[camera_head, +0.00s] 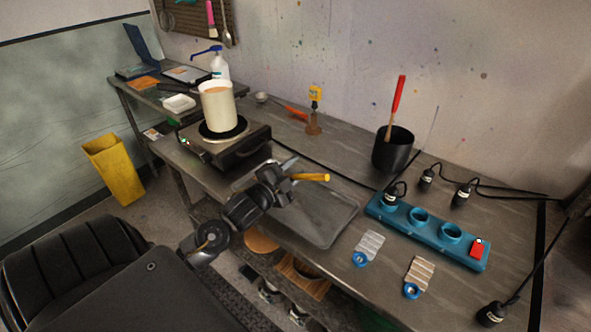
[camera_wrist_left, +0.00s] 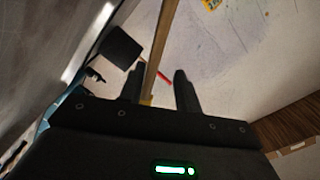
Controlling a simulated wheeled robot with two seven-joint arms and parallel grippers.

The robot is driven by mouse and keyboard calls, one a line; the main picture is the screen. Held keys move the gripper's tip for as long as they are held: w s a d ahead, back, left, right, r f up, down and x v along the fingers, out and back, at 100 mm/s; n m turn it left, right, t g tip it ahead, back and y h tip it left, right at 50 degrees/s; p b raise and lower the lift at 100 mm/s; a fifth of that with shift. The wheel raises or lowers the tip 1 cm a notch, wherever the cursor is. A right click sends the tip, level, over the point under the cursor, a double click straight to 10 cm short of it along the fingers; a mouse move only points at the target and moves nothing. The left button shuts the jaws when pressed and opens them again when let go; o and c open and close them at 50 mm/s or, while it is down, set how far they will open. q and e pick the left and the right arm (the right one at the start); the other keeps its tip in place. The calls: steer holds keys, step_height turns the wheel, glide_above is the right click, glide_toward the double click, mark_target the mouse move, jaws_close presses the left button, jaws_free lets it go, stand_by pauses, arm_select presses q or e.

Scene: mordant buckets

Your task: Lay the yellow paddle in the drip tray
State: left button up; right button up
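The yellow paddle (camera_head: 314,177) is at my left gripper (camera_head: 288,174), above the drip tray. Its yellow handle points right in the head view. In the left wrist view the paddle (camera_wrist_left: 158,55) runs as a tan strip from between the fingers of my left gripper (camera_wrist_left: 160,78) to the top edge. The drip tray (camera_head: 325,225) is a flat grey metal tray on the bench, partly covered by my arm and gripper. My right gripper is not in view.
A hotplate (camera_head: 235,150) with a cream pot (camera_head: 217,108) stands left of the tray. A black bucket (camera_head: 393,155) with a red-handled stick is behind it, and a blue socket block (camera_head: 425,232) is to the right. Cables cross the bench.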

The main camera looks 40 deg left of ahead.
arm_select(q)
steer(key=s+b, duration=0.2)
steer(key=s, duration=0.7)
steer(key=shift+d+f, duration=0.1)
steer(key=shift+s, duration=0.7)
steer(key=shift+d, duration=0.1)
